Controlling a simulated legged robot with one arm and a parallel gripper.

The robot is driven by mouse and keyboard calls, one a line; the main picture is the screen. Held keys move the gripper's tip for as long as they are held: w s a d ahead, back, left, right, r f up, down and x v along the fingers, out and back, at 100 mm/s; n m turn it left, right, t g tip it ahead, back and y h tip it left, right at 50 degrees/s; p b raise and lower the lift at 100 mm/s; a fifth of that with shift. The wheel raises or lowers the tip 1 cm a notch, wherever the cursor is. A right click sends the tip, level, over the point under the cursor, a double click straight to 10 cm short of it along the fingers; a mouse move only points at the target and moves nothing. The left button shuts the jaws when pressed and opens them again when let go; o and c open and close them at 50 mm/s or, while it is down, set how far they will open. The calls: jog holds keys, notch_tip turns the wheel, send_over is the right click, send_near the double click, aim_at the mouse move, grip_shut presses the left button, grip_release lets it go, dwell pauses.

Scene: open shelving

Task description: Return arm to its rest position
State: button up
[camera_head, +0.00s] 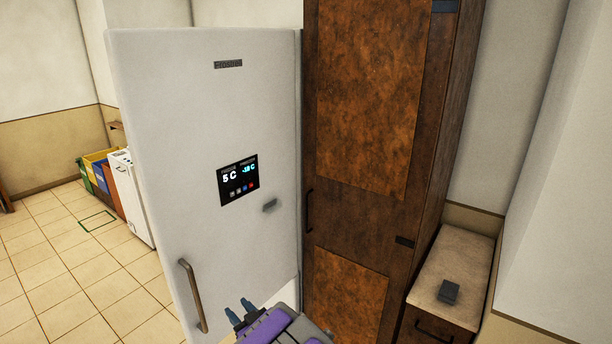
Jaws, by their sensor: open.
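My gripper (240,312) shows at the bottom middle of the view, with two blue-grey fingertips apart and nothing visible between them. Purple and grey parts of my arm run from it to the bottom edge. The gripper appears in front of the lower part of a white fridge door (215,120), to the right of its metal handle (192,295). I cannot tell how far it is from the door. The rest of my arm is out of view.
A tall brown cabinet (365,110) stands right of the fridge. A low counter (462,258) at the right holds a small dark block (449,291). Coloured bins (97,172) and a white appliance (130,195) stand at the left. The tiled floor (60,275) at left is clear.

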jog(key=w+d+r+m+h+b, duration=0.1)
jog(key=w+d+h, duration=0.15)
jog(key=d, duration=0.35)
jog(key=w+d+r+m+h, duration=0.2)
jog(key=d+h, duration=0.1)
jog(key=d, duration=0.2)
jog(key=s+d+r+m+g+h+b, duration=0.15)
jog(key=s+d+h, duration=0.3)
jog(key=d, duration=0.55)
jog(key=s+d+r+m+g+h+b, duration=0.1)
jog(key=s+d+m+g+h, duration=0.15)
jog(key=s+d, duration=0.45)
jog(key=s+d+r+g+b, duration=0.1)
jog(key=s+d+g, duration=0.1)
jog(key=s, duration=0.9)
jog(key=s+d+r+m+g, duration=0.1)
jog(key=s+d+g, duration=0.2)
jog(key=s, duration=0.9)
jog(key=s+d+r+m+g+b, duration=0.1)
jog(key=s+g, duration=0.3)
jog(key=s, duration=0.8)
jog(key=shift+d+r+g+b, duration=0.3)
jog(key=shift+d+r+g, duration=0.1)
jog(key=shift+d, duration=0.25)
jog(key=shift+y, duration=0.25)
